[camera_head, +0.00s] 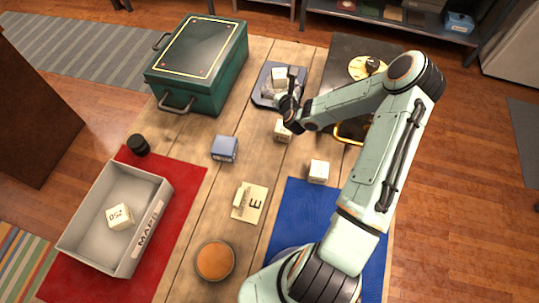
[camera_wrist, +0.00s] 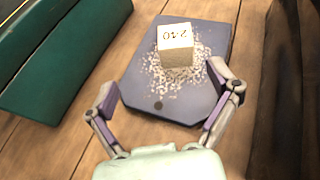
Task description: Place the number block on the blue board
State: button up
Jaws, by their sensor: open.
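A cream cube with a number on top (camera_wrist: 176,46), the marking seen upside down and perhaps "2:10", rests on a blue-grey board (camera_wrist: 137,81). The cube shows in the head view (camera_head: 279,76), as does the board (camera_head: 259,93). Pale granules lie on the board around the cube. My gripper (camera_wrist: 162,78) is open and empty, its fingers spread on the near side of the cube. In the head view my gripper (camera_head: 291,92) partly hides the board. Another numbered cube (camera_head: 120,216), reading about "052", lies tilted in a grey box (camera_head: 80,243).
A green metal case (camera_head: 197,70) stands left of the board. Two pale cubes (camera_head: 318,171) (camera_head: 282,132), a blue-grey block (camera_head: 224,149), a lettered card (camera_head: 254,207) and an orange-topped round dish (camera_head: 214,261) are on the table. A blue mat (camera_head: 289,212) lies beneath my arm.

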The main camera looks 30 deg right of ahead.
jog(key=s+a+r+n+g+y, duration=0.3)
jog(key=a+n, duration=0.4)
jog(key=n, duration=0.3)
jog(key=s+a+r+n+g+y, duration=0.2)
jog(key=s+a+r+n, duration=0.15)
jog(key=a+n, duration=0.55)
jog(key=s+a+r+n+g, duration=0.2)
jog(key=s+r+n, duration=0.1)
jog(key=s+n, duration=0.4)
jog(key=s+a+r+n+g, duration=0.2)
jog(key=s+r+n+g, duration=0.1)
jog(key=s+n, duration=0.4)
jog(key=s+a+r+n+g, duration=0.2)
jog(key=s+r+n, duration=0.2)
jog(key=s+n, duration=0.3)
jog(key=s, duration=0.5)
jog(key=shift+s+r+g, duration=0.3)
jog(key=shift+s, duration=0.05)
jog(key=shift+o, duration=1.1)
